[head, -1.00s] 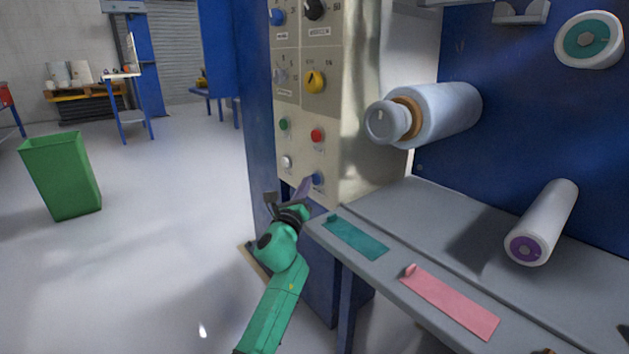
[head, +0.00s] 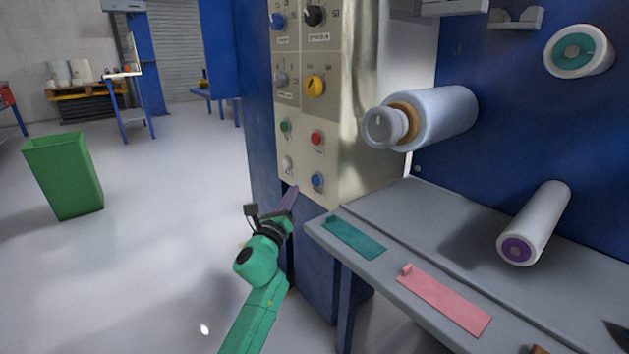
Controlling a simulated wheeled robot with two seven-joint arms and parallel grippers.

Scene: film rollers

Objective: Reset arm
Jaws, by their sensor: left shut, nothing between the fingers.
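My left gripper (head: 291,196) is shut and empty, at the end of my green left arm, just below the lower left part of the control panel. The beige control panel (head: 301,110) carries knobs at the top and push buttons below. A blue button (head: 317,180) and a white button (head: 287,164) sit lowest, with a red button (head: 317,138) and a green button (head: 285,126) above. The fingers are apart from the blue button. At the lower right edge a small dark shape shows that I cannot identify.
A grey table (head: 452,217) right of the panel bears a teal strip (head: 354,238) and a pink strip (head: 445,300). Film rollers (head: 440,112) stick out from the blue wall above it. A green bin (head: 65,177) stands on open floor at left.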

